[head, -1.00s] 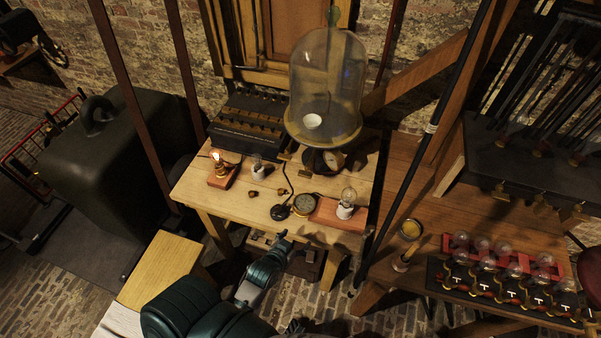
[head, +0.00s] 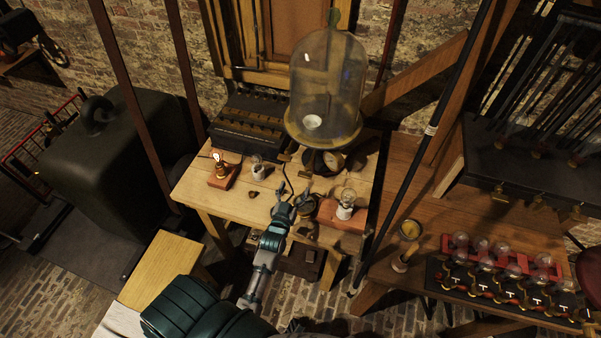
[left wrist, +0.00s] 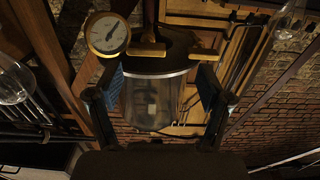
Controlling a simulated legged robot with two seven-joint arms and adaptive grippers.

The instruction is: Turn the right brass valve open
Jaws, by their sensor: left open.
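The glass bell jar (head: 325,85) stands on a dark round base at the back of the wooden table, with a dial gauge (head: 333,161) on the base. In the left wrist view, which looks upside down, the gauge (left wrist: 108,34), the glass jar (left wrist: 155,100) and two brass valve handles show. The right brass valve (left wrist: 146,48) is the one nearer the gauge; the other brass valve (left wrist: 197,52) is beside it. My left gripper (head: 293,194) is over the table in front of the base. Its fingers (left wrist: 160,86) are apart, with nothing held. My right gripper is out of view.
A lit bulb on a wooden block (head: 222,172) and a small bulb stand (head: 258,170) are left of my gripper. Another bulb (head: 346,205) on a reddish block stands close on its right. A slanted dark pole (head: 408,170) rises right of the table.

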